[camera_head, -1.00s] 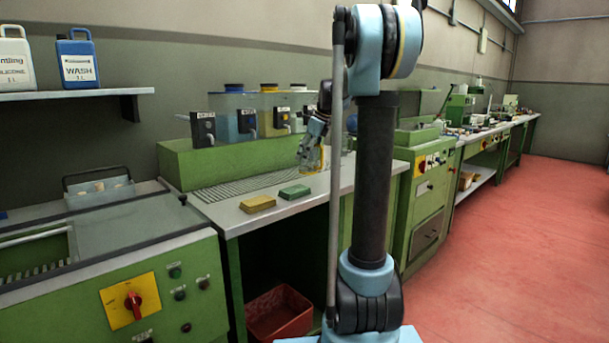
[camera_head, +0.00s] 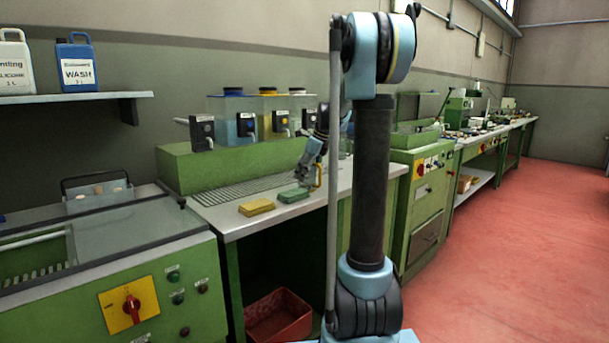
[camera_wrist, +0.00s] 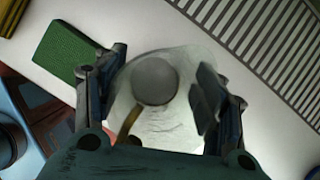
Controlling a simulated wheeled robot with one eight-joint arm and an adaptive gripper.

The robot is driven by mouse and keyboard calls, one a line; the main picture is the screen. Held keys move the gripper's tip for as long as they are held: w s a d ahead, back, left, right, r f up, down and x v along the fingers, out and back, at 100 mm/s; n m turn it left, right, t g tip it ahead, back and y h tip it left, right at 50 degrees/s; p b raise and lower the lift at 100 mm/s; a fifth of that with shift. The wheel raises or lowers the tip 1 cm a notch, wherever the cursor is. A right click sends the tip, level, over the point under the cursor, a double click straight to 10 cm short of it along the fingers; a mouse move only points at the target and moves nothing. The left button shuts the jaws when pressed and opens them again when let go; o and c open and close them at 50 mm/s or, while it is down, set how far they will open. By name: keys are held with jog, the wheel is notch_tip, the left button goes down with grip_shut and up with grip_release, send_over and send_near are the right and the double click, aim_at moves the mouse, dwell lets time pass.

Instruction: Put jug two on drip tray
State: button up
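A clear, pale jug (camera_wrist: 165,125) with a grey round base and an amber handle sits between the fingers of my gripper (camera_wrist: 160,85) in the wrist view. The fingers press in from both sides. In the head view my gripper (camera_head: 308,176) is low over the counter, with the amber handle (camera_head: 319,176) showing beside it; the clear body is hard to make out. No number is readable on the jug. The drip tray (camera_head: 232,190) is the ribbed grating on the counter; it also shows at upper right in the wrist view (camera_wrist: 255,40), to the side of the jug.
A green sponge (camera_head: 293,195) lies close to the left of my gripper, with a yellow sponge (camera_head: 257,207) beyond it. Several tanks with taps (camera_head: 232,118) stand on the green ledge behind the grating. A red bin (camera_head: 280,318) sits under the counter.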

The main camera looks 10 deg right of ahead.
jog(key=shift+r, duration=0.15)
jog(key=v, duration=1.2)
